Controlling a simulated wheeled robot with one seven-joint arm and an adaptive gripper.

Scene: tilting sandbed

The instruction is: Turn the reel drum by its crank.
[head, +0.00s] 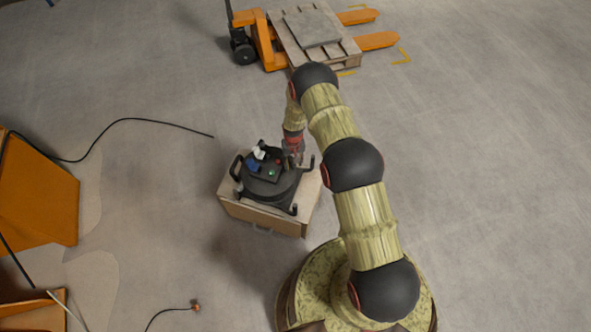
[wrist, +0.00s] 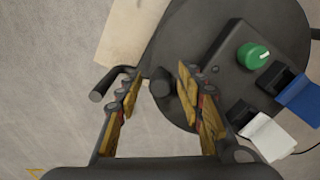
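The reel drum (head: 268,183) is a dark round drum lying flat on a low box, with a control panel on its top face. In the wrist view the drum (wrist: 185,40) fills the upper right. A dark round peg (wrist: 161,86), which looks like the crank's grip, stands near the drum's edge. My gripper (wrist: 156,84) is open, with one finger on each side of this peg; I cannot tell whether either finger touches it. In the head view my gripper (head: 293,153) is at the drum's far right edge, and the crank there is hard to make out.
The panel carries a green knob (wrist: 253,56), a blue cover (wrist: 299,96) and a white cover (wrist: 271,138). A bent dark bar (wrist: 110,84) sticks out left of the peg. The box (head: 262,217) bears the drum. An orange pallet truck (head: 264,42) stands behind. Cables lie left.

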